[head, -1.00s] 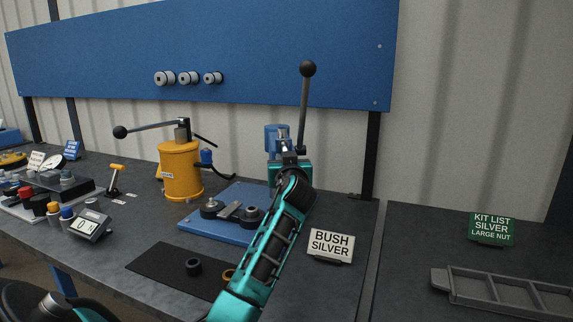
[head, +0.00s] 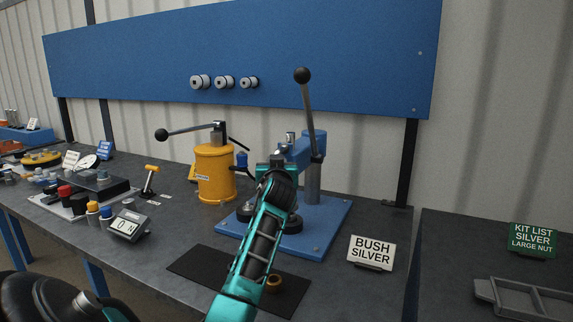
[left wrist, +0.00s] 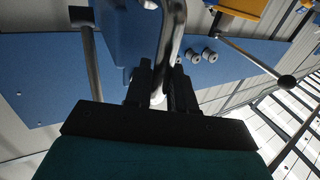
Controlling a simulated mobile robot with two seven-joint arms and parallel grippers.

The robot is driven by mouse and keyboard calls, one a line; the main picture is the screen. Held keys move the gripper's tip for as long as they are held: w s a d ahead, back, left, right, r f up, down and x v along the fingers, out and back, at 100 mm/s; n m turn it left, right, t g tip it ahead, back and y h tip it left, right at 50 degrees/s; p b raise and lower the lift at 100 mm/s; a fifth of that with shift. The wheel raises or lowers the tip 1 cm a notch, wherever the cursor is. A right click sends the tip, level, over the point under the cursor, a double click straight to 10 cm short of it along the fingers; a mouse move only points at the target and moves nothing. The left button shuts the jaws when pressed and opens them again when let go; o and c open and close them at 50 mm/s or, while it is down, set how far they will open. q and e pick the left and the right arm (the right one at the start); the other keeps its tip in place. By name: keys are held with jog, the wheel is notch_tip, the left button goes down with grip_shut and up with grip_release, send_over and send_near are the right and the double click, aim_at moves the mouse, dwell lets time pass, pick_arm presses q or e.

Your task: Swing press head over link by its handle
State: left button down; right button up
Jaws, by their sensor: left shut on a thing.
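The blue press stands on a blue base plate (head: 315,240). Its steel post (head: 313,183) is upright, and its blue head (head: 305,148) reaches from the post leftward, above the plate. A long lever with a black ball (head: 302,75) rises from the head. My left gripper (head: 275,168) is at the head's left end, over the plate. In the left wrist view its fingers (left wrist: 165,85) are shut on a bent steel handle (left wrist: 173,35) beside the blue head. The link is hidden behind my arm; dark round parts (head: 294,223) show beside it. My right gripper is not in view.
A yellow cylinder press (head: 215,175) with a lever stands close on the left. A black mat (head: 205,268) with a brass ring (head: 273,284) lies in front. The BUSH SILVER sign (head: 371,252) stands right of the plate. A grey tray (head: 525,300) is far right.

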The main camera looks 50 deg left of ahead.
pick_arm(q)
jog(key=c, duration=1.1)
grip_release()
jog(key=shift+s+a, duration=0.1)
jog(key=shift+a, duration=0.1)
jog(key=shift+d, duration=0.1)
jog(key=v, duration=1.2)
jog(key=shift+s+d+b, duration=0.25)
jog(key=shift+d+b, duration=0.05)
jog(key=shift+b, duration=0.05)
